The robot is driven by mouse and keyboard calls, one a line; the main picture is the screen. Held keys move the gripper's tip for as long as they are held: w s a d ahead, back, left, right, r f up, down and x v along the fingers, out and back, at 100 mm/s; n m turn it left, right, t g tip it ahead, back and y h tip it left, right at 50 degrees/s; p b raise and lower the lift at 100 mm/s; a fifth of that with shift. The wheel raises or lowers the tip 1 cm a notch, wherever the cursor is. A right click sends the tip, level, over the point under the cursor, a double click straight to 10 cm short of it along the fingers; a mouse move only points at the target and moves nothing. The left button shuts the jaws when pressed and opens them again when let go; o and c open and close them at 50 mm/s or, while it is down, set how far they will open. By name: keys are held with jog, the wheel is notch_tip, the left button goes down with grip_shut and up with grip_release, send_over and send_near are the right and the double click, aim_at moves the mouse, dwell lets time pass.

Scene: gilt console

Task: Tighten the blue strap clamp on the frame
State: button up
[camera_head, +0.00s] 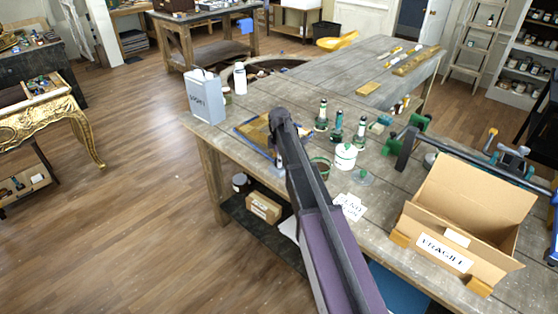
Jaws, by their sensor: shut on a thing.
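A gold-brown frame (257,131) lies flat on the near left part of the workbench, partly hidden behind my arm. A thin blue strap clamp (243,136) runs along its edge. My gripper (279,160) points down at the right side of the frame, at the end of my dark arm. It is small and mostly covered by the wrist, and it is shut on a part of the strap clamp. The fingertips and the exact part held are not clear in this view.
An open cardboard box (433,252) and a long bar clamp (470,157) fill the bench's right side.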

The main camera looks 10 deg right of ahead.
jog(key=shift+s+m, duration=0.15)
jog(key=shift+m, duration=0.25)
jog(key=m, duration=0.8)
dwell(0.5)
jog(key=o, duration=1.1)
jog(key=shift+o, duration=0.2)
jog(key=shift+r, duration=0.1)
